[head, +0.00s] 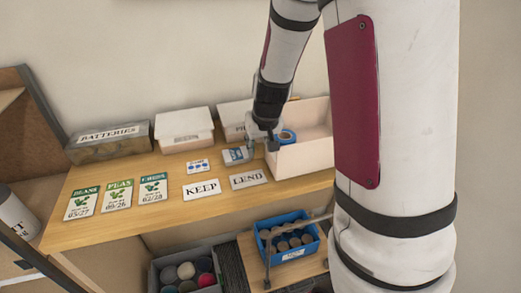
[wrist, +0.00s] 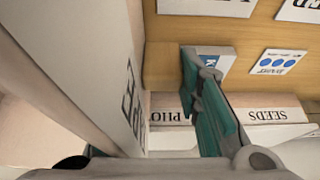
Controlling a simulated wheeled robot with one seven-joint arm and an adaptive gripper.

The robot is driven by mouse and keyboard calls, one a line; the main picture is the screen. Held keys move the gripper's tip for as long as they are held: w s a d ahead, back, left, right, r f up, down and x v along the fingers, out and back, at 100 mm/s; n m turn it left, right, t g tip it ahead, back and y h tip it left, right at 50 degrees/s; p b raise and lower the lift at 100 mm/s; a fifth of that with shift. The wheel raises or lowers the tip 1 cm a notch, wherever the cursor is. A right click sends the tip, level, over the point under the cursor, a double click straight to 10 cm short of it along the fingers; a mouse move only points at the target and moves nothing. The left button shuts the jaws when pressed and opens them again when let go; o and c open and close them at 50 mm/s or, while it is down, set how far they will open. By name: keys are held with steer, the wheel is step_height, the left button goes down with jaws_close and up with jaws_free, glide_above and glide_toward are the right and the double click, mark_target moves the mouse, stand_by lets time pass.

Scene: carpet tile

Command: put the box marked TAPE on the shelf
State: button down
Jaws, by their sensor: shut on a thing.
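I cannot tell whether the box is lifted or resting.
The wooden surface (head: 100,230) also bears a BATTERIES box (head: 108,142), a SEEDS box (head: 184,130), a blue-and-white packet (head: 236,155), seed packets (head: 118,194), and KEEP (head: 201,190) and LEND (head: 249,179) cards. A blue bin (head: 287,238) and grey bin (head: 187,271) stand lower in front.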

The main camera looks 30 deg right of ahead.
mark_target(282, 172)
steer(key=shift+r, duration=0.55)
steer(key=s, duration=0.3)
steer(key=s+a, duration=0.1)
steer(key=s, duration=0.6)
steer(key=shift+s+a+r, duration=0.15)
steer(key=shift+a+r, duration=0.2)
steer(key=s+p, duration=0.1)
steer(key=p, duration=0.2)
steer(key=s+p, duration=0.2)
steer(key=p, duration=0.1)
steer(key=s+p, duration=0.2)
steer(key=p, duration=0.1)
steer(key=shift+s+a+r, duration=0.25)
steer(key=shift+a, duration=0.15)
